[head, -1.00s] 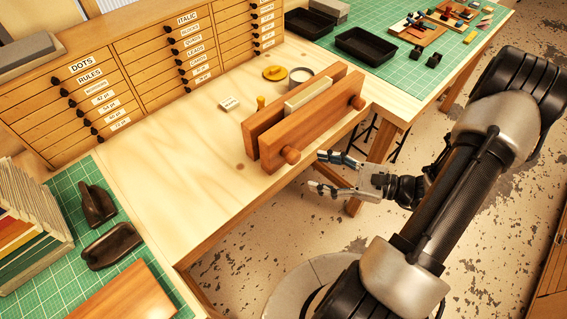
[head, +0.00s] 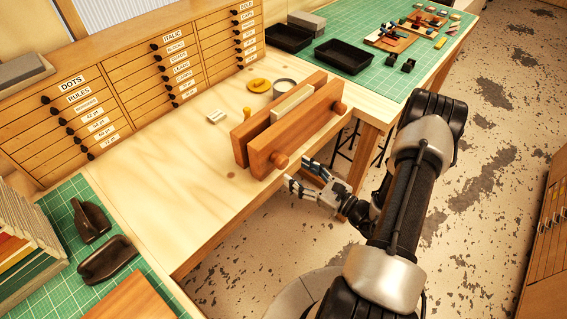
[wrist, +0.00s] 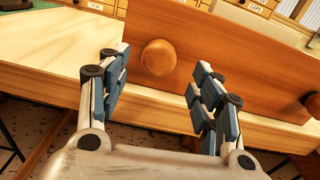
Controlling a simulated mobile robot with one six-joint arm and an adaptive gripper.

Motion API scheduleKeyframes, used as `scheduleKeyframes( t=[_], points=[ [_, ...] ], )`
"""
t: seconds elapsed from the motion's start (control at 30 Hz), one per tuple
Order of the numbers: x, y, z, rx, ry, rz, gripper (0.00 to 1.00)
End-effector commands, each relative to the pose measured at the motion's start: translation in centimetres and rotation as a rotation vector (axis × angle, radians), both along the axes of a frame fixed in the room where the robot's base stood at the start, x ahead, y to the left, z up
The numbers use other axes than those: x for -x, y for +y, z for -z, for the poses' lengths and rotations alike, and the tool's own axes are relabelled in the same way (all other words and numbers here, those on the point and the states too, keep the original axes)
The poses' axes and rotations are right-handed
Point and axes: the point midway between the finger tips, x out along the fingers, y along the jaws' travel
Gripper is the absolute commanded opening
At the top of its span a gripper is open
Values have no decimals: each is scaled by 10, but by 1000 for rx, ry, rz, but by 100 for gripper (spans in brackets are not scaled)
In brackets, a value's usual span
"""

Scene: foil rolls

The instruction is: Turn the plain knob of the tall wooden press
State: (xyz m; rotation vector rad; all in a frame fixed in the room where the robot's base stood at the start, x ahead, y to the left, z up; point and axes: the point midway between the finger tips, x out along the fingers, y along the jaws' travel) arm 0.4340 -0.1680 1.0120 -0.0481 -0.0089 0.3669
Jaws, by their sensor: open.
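The wooden press (head: 300,125) stands at the table's front edge, two upright boards with a pale block (head: 292,104) between them. Its front board carries two round wooden knobs, a near one (head: 280,160) and a far one (head: 339,107). I see no marking on either. My gripper (head: 299,174) is open and empty, just off the table edge in front of the near knob. In the wrist view, one knob (wrist: 158,57) shows between and beyond the spread fingers (wrist: 155,80), not touched. The press board (wrist: 235,65) fills the view behind it.
Drawer cabinets (head: 130,80) line the back. A yellow lid (head: 259,86), a round tin (head: 284,86) and a small labelled block (head: 217,117) lie behind the press. Black trays (head: 343,56) stand right on a green mat. Open floor lies in front.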

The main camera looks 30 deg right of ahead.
Motion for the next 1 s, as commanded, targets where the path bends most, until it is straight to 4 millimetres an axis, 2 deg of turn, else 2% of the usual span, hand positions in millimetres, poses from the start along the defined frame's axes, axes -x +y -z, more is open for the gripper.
scheduleKeyframes(
  t=[0.03, 0.2, 0.4, 0.77, 1.0],
  points=[
    [-11, 7, 0, 2, -1, -8, 59],
    [-39, 17, 0, 2, -1, -5, 59],
    [-58, 23, 0, 1, 0, -2, 59],
    [-61, 24, 0, 0, 0, -1, 59],
    [-61, 24, 0, 0, 0, -1, 43]
  ],
)
